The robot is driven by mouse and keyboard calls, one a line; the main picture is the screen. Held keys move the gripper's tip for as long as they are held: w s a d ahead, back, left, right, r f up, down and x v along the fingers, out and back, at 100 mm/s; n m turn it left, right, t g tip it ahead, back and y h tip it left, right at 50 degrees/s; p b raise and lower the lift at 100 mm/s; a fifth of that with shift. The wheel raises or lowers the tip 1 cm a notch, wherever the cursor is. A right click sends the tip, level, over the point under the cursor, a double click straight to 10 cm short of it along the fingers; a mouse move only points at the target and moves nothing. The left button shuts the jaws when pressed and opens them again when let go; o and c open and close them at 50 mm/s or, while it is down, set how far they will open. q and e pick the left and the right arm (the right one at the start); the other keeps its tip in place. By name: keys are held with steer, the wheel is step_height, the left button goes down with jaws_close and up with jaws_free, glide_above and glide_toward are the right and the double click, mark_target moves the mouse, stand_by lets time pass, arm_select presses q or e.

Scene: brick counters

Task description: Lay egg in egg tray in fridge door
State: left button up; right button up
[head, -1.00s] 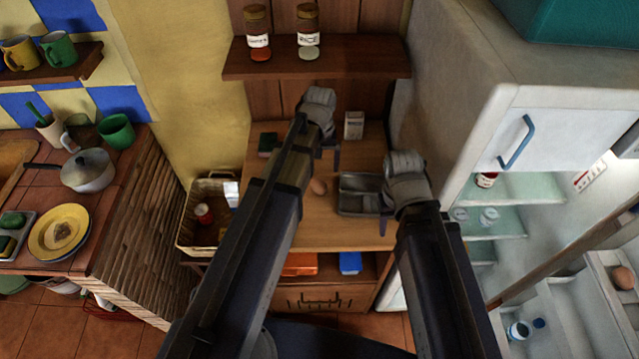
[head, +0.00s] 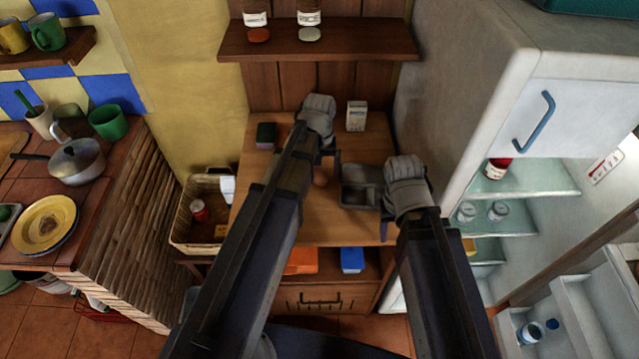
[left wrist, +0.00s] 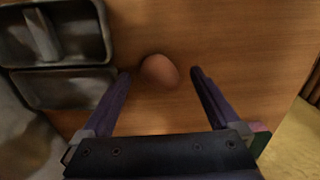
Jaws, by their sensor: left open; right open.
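A brown egg (head: 320,179) lies on the wooden table, close to my left gripper. In the left wrist view the egg (left wrist: 160,70) lies between the fingertips of my left gripper (left wrist: 160,75), with gaps on both sides. In the head view my left gripper (head: 324,158) is open and partly hides the egg. My right gripper (head: 384,212) is open and empty beside a grey divided tray (head: 357,172). The open fridge door with shelves (head: 565,292) is at the lower right. I cannot make out its egg tray now.
The grey tray also shows in the left wrist view (left wrist: 72,90), left of the egg. A white box (head: 356,116) and a dark green block (head: 266,136) are at the table's back. The fridge (head: 450,120) stands right, a basket (head: 190,232) left.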

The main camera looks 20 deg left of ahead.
arm_select(q)
steer(key=shift+f, duration=0.55)
steer(key=shift+r, duration=0.1)
steer(key=c, duration=1)
